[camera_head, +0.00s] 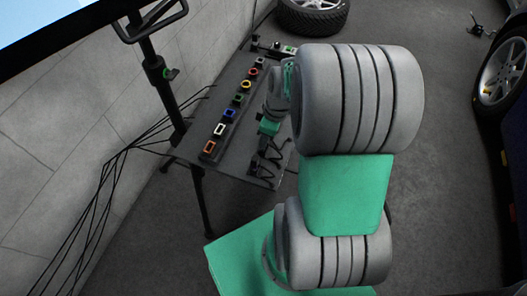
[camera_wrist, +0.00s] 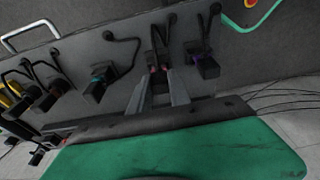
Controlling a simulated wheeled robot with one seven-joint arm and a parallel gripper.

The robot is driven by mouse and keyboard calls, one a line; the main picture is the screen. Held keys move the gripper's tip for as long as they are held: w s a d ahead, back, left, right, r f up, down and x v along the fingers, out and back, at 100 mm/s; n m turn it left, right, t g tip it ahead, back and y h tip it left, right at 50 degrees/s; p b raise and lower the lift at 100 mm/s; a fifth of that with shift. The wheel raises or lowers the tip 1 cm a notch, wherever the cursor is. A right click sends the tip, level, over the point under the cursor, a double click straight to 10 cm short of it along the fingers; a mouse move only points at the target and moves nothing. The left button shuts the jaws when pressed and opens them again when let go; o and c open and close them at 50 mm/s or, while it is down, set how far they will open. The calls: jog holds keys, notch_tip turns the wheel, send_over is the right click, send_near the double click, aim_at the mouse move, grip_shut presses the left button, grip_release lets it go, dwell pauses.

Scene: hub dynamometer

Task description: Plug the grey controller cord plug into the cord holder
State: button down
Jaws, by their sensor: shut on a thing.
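In the wrist view my gripper (camera_wrist: 160,72) has its two grey fingers close together around a dark plug (camera_wrist: 158,60) with a black cord running up from it. Small reddish marks show by the fingertips. The fingers cover much of the plug, so its grey colour is not clear. In the head view the wrist end of my arm is over the right side of the dark bench (camera_head: 190,157), and the fingertips are too small to make out. I cannot tell which part is the cord holder.

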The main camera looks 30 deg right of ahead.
jog(key=shift+f, duration=0.45)
jog(key=c, duration=1.1)
grip_release()
jog(key=shift+c, duration=0.2)
notch_tip(320, 180, up, 8)
jog(key=s+d+p, duration=0.1)
jog(key=p, duration=0.1)
jog(key=shift+f, duration=0.15)
jog(key=shift+s, duration=0.1)
jog(key=s+a+r+m+p, duration=0.1)
jog(key=a+r+m+p, duration=0.1)
jog(key=a+r+p, duration=0.2)
jog(key=s+a+r+m+t+h+p, duration=0.1)
jog(key=a+r+m+p, duration=0.2)
jog(key=r+p, duration=0.7)
jog(key=s+a+r+m+p, duration=0.2)
jog(key=a+r+p, duration=0.3)
jog(key=r, duration=1.1)
jog(key=shift+r+m+t+p, duration=0.25)
jog(key=shift+m+p, duration=0.25)
jog(key=shift+p, duration=0.7)
